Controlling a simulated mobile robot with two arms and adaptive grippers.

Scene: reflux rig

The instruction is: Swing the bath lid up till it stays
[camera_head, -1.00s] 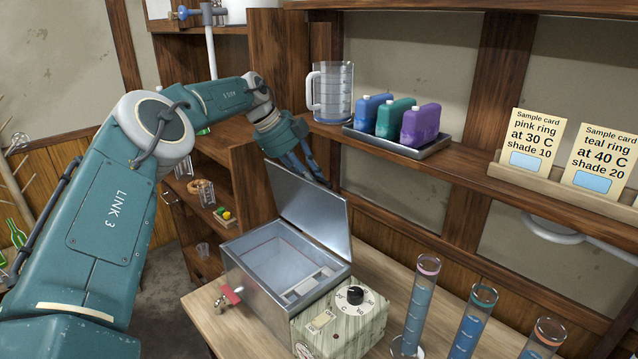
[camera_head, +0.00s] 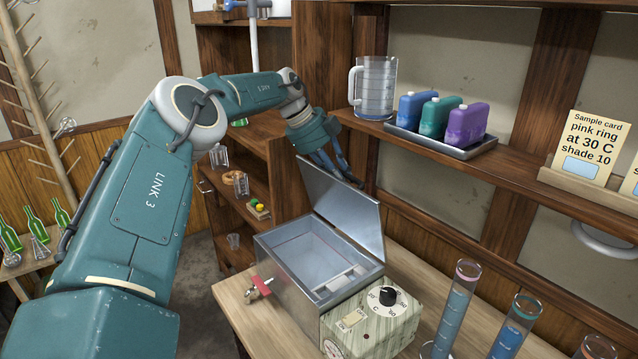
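The bath (camera_head: 285,265) is an open metal box on the wooden bench, with a dial control unit (camera_head: 372,318) at its front right. Its lid (camera_head: 343,207) stands raised along the back edge, tilted up steeply. My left gripper (camera_head: 345,176) is at the lid's top edge, fingers pointing down and right. The fingers are partly behind the lid, so I cannot tell whether they touch it or how far apart they are. My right gripper is not in view.
A shelf above holds a jug (camera_head: 375,88) and a tray (camera_head: 440,143) with blue, teal and purple bottles, close to my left gripper. Tall cylinders (camera_head: 455,305) stand at the bench's right. A red-handled tap (camera_head: 262,287) sticks out from the bath's left side.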

